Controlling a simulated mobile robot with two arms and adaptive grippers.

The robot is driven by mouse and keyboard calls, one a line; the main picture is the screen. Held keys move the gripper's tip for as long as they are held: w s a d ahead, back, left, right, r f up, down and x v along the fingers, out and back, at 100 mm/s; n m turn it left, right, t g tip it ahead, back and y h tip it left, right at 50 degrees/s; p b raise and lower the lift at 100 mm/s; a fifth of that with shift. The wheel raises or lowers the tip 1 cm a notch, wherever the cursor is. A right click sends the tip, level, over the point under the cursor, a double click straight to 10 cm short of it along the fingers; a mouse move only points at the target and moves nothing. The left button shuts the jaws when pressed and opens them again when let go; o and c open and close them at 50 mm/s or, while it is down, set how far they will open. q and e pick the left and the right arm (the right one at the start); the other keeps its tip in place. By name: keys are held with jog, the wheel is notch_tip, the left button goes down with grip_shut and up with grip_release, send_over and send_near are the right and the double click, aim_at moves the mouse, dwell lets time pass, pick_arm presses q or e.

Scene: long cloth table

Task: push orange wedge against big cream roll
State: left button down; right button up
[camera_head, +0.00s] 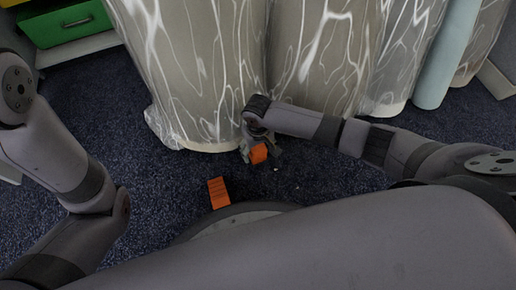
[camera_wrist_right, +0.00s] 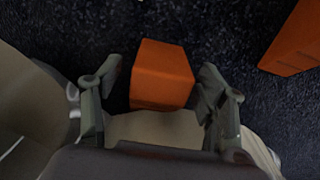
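An orange wedge (camera_head: 259,154) is on the dark carpet near the foot of the big cream roll (camera_head: 195,85), which is pale with white streaks. My right gripper (camera_head: 258,146) is low over the floor at this wedge. In the right wrist view, the wedge (camera_wrist_right: 162,75) lies between the two spread fingers of the gripper (camera_wrist_right: 155,92), with gaps on both sides. A beige surface borders the wedge's lower edge there; I cannot tell whether they touch. A second orange wedge (camera_head: 218,192) lies apart, nearer my base; it also shows in the wrist view (camera_wrist_right: 296,42). My left gripper is out of view.
Another streaked pale roll (camera_head: 322,55) stands right of the big one, and a light blue roll (camera_head: 446,55) farther right. A green drawer (camera_head: 68,24) is at the back left. Open carpet (camera_head: 120,130) lies on the left.

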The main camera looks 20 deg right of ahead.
jog(key=c, duration=1.5)
jog(key=o, duration=1.5)
notch_tip(320, 180, up, 12)
